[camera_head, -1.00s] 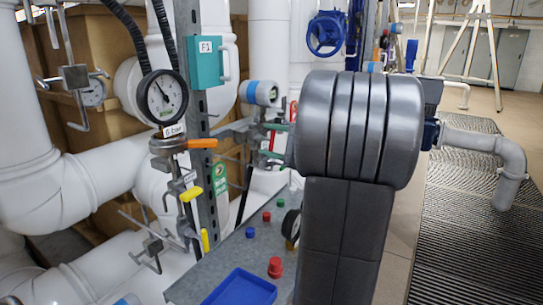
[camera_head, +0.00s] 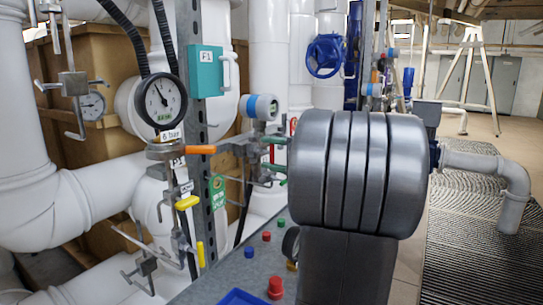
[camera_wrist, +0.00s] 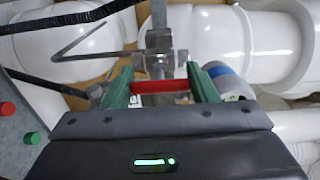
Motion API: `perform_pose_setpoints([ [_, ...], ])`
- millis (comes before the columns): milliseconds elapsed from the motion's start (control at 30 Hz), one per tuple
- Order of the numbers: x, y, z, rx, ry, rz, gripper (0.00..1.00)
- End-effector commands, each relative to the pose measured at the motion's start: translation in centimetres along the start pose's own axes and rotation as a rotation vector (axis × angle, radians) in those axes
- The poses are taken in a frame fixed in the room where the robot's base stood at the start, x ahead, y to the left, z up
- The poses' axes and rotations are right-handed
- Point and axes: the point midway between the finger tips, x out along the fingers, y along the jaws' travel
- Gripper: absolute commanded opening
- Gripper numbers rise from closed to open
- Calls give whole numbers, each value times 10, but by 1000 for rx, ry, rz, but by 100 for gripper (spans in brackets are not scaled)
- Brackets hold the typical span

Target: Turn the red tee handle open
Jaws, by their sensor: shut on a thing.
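The red tee handle (camera_wrist: 160,86) is a short red bar in front of a grey metal valve body (camera_wrist: 158,55) in the wrist view. My gripper (camera_wrist: 161,92) has its two green fingers closed on the bar's two ends, one at each side. In the head view the green fingers (camera_head: 274,140) show just left of my big grey arm joint, which hides the rest of the gripper. The handle is only a small red patch between them there. How far it is turned is hard to tell.
A dial gauge (camera_head: 160,101), an orange lever (camera_head: 199,150) and yellow levers (camera_head: 187,202) stand left of the gripper. A blue-ended round instrument (camera_head: 262,107) is close above it. A grey bench with a red knob (camera_head: 275,288) lies below. Black hoses cross the wrist view.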

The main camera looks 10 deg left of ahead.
Motion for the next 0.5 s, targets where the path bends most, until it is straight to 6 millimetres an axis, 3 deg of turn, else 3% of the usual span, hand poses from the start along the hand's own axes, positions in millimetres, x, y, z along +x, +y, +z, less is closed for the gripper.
perform_pose_setpoints([
  [133, 0, 1, 0, 0, -1, 2, 30],
  [167, 0, 1, 0, 0, -1, 2, 57],
  [267, 0, 1, 0, 0, -1, 2, 75],
  [500, 0, 1, 0, 0, 0, 1, 75],
])
